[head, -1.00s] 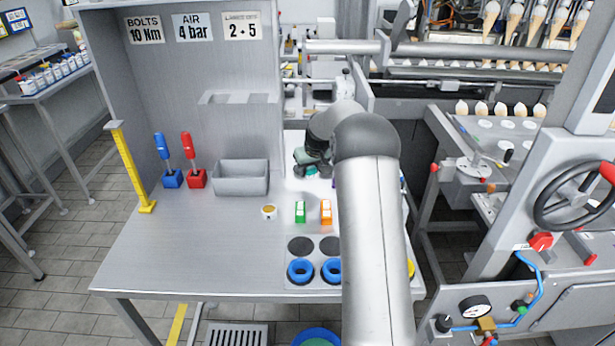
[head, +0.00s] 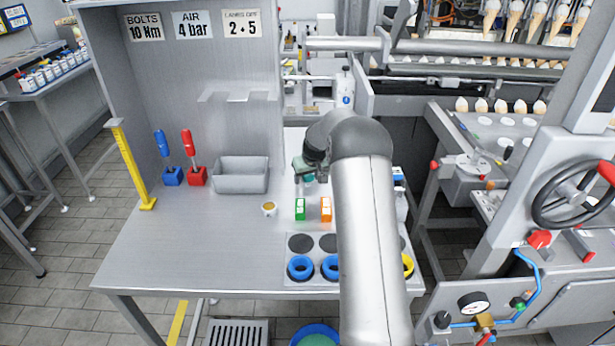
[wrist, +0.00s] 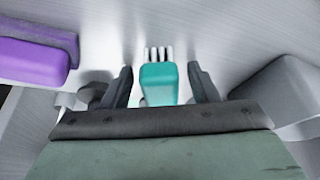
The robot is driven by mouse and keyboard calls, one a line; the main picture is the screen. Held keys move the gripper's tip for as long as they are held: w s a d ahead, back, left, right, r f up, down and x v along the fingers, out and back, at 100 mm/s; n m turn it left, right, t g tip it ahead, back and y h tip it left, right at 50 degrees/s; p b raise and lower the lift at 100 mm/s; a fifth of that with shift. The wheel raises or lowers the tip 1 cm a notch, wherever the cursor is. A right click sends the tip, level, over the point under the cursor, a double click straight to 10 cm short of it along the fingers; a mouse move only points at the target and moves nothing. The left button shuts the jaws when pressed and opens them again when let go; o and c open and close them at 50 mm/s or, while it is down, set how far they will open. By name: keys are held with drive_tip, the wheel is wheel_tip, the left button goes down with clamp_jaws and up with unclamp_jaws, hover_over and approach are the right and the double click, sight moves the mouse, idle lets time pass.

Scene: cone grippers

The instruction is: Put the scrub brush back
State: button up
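The scrub brush (wrist: 158,84), teal with white bristles at its far end, shows in the middle of the wrist view. My gripper (wrist: 160,84) is open, with one dark finger on each side of the brush and a visible gap to each. In the head view my gripper (head: 306,172) is low over the bench, right of the grey bin, and my arm hides part of that area. Whether the brush touches the bench is unclear. A slotted metal bracket (head: 238,97) is on the back panel above the bin.
A grey bin (head: 240,177) stands on the bench; it also shows at right in the wrist view (wrist: 275,95). A purple block (wrist: 35,60) is at left there. Green (head: 300,209) and orange (head: 326,209) blocks stand in front. The bench's front left is clear.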

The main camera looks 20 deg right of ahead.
drive_tip(key=b+v, duration=0.2)
drive_tip(key=v, duration=1)
drive_tip(key=s+a+r+g, duration=0.1)
drive_tip(key=s+a+r, duration=0.2)
drive_tip(key=s+a, duration=0.5)
drive_tip(key=s+a+f+g, duration=0.1)
drive_tip(key=s+a, duration=0.3)
drive_tip(key=s, duration=0.7)
drive_tip(key=s+a+f+g, duration=0.1)
drive_tip(key=s+a, duration=0.3)
drive_tip(key=s, duration=0.7)
drive_tip(key=s+a+f+g, duration=0.1)
drive_tip(key=s+a, duration=0.3)
drive_tip(key=s, duration=0.7)
drive_tip(key=shift+a+f, duration=0.3)
drive_tip(key=shift+a, duration=0.05)
